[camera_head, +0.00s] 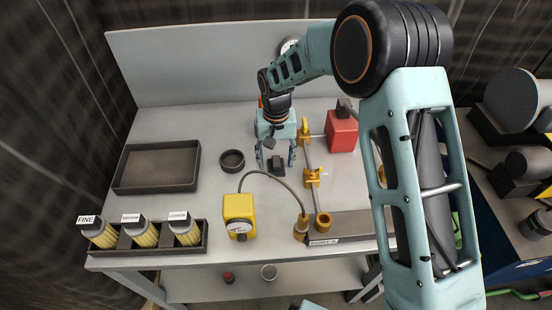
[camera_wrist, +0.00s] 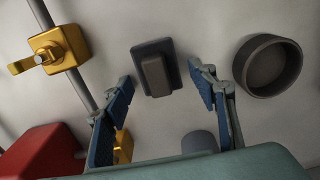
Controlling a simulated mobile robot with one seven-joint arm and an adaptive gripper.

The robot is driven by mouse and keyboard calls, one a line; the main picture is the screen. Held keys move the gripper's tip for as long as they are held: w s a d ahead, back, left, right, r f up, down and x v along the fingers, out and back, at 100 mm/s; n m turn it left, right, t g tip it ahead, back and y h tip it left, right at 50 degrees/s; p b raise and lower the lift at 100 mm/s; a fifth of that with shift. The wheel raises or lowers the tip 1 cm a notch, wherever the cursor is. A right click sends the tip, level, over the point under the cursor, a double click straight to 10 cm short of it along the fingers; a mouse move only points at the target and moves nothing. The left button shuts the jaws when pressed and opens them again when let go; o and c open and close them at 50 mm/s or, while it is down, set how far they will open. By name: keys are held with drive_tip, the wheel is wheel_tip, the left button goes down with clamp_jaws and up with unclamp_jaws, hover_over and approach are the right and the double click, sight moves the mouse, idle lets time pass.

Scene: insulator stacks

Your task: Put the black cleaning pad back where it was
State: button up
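The black cleaning pad (camera_head: 277,167) is a small dark rectangular block with a raised grip on top. It lies on the grey table, right of a round dark dish. In the wrist view the pad (camera_wrist: 155,68) shows just ahead of my fingertips, roughly centred between them, with its grip facing the camera. My gripper (camera_head: 276,160) points down over the pad, its two blue-padded fingers spread. In the wrist view my gripper (camera_wrist: 160,78) is open and empty, with bare table visible between each finger and the pad.
The round dish (camera_head: 232,161) and an empty dark tray (camera_head: 157,188) are to the left.

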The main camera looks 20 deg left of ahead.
sight(276, 158)
wheel_tip(276, 158, up, 12)
drive_tip(key=shift+r, duration=0.2)
idle(0.4)
idle(0.4)
